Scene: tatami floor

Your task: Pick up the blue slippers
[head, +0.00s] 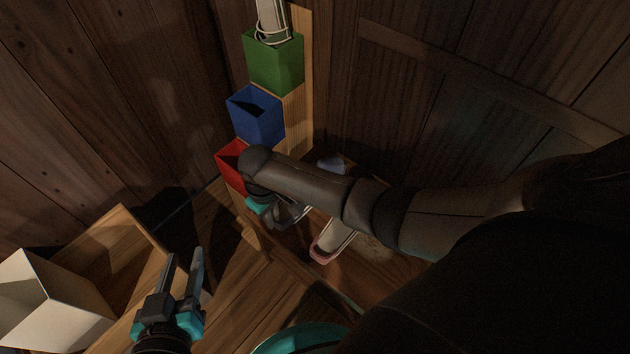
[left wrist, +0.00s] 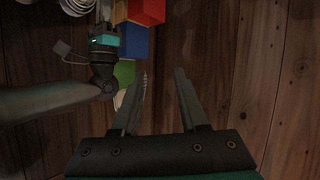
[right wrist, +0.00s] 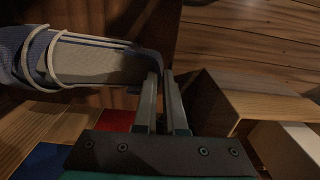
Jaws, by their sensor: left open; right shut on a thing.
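My right gripper (head: 275,212) is shut on the edge of a blue slipper. In the right wrist view the slipper (right wrist: 95,62) has a grey insole, blue trim and pale straps, and the gripper (right wrist: 161,75) pinches its near end. In the head view my right arm partly hides this slipper (head: 294,212). A bluish shape (head: 331,163) shows behind the arm; I cannot tell whether it is a slipper. My left gripper (head: 183,262) is open and empty, left of and below the right one; its spread fingers also show in the left wrist view (left wrist: 162,75).
Red (head: 232,165), blue (head: 257,114) and green (head: 275,62) boxes rise in steps; a pale strapped item (head: 272,20) stands in the green one. A pink-edged slipper (head: 332,241) lies below my right arm. A white box (head: 45,300) and wooden box (head: 118,248) stand lower left.

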